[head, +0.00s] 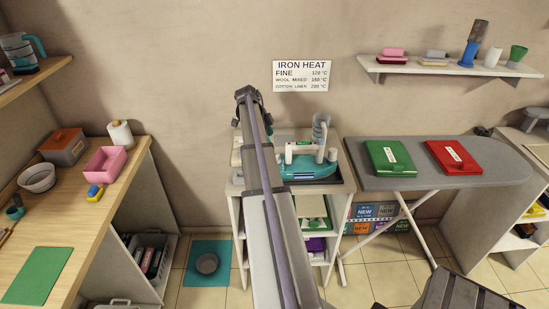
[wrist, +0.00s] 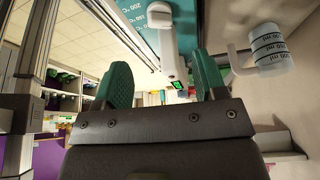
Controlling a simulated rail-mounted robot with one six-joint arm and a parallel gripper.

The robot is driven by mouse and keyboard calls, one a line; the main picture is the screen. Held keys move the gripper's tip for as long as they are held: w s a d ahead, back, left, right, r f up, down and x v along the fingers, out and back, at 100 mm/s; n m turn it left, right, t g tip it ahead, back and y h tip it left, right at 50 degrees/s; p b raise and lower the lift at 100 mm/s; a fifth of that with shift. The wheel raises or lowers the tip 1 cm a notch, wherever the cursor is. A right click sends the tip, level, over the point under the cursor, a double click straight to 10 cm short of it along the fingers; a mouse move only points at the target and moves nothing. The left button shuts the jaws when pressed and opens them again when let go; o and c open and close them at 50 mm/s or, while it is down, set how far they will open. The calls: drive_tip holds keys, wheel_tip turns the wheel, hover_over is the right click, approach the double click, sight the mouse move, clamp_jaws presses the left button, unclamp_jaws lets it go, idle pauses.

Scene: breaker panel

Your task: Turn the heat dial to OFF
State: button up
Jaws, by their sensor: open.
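A teal and white iron unit (head: 318,169) stands on a dark tray on the white shelf unit. In the wrist view its teal face (wrist: 138,22) carries temperature marks, with 200 °C and 150 °C readable. The bar lies beyond and between the pads.
A measuring jug (wrist: 270,48) stands close to the right pad in the wrist view; it also shows in the head view (head: 320,130). An ironing board (head: 485,182) with a green and a red folder is to the right. An "IRON HEAT" sign (head: 301,76) hangs behind.

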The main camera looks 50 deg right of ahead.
drive_tip(key=b+x, duration=0.7)
drive_tip(key=x, duration=0.2)
drive_tip(key=shift+w+f, duration=0.15)
drive_tip(key=shift+f, duration=0.05)
drive_tip(key=shift+r, duration=0.1)
drive_tip(key=c, duration=0.9)
